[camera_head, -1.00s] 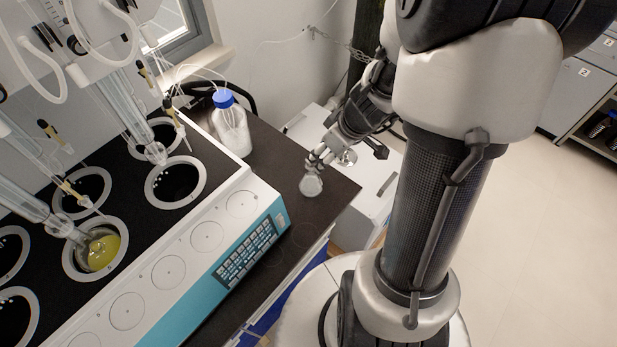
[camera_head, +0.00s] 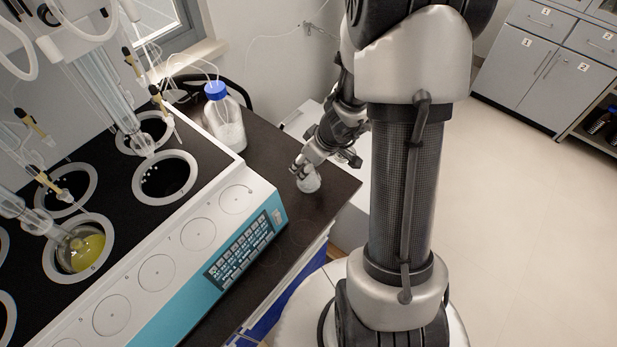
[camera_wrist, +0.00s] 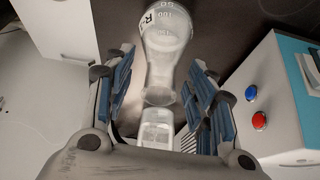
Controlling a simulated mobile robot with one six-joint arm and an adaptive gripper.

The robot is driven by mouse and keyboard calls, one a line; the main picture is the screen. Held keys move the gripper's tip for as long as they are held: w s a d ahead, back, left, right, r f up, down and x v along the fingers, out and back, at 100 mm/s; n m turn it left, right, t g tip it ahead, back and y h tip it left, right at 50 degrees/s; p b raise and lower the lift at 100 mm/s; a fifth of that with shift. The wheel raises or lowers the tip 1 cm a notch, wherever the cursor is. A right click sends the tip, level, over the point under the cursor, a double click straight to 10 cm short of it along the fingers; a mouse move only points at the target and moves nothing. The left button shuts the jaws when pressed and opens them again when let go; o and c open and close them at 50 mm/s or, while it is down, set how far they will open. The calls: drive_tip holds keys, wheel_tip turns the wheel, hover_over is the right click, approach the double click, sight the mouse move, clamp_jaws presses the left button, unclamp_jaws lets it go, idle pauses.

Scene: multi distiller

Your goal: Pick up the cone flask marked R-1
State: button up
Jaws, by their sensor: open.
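The clear cone flask (camera_head: 309,182) stands on the black bench top near its right corner, with my gripper right at it. In the wrist view the flask (camera_wrist: 165,35) shows a label starting with "R-" and white graduation marks. Its neck lies between the two blue-padded fingers of my gripper (camera_wrist: 160,90). The fingers are open, with a gap on each side of the neck. In the head view my gripper (camera_head: 299,168) reaches down at the flask from the upper right; its fingers partly overlap the flask there.
The distiller (camera_head: 205,235) with its teal keypad panel stands left of the flask; in the wrist view a box side with a blue button and a red button (camera_wrist: 259,120) is close on the right. A blue-capped bottle (camera_head: 224,122) stands behind. The bench edge is close on the right.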

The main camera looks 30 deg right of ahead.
drive_tip(key=shift+c, duration=0.3)
clamp_jaws()
idle(0.3)
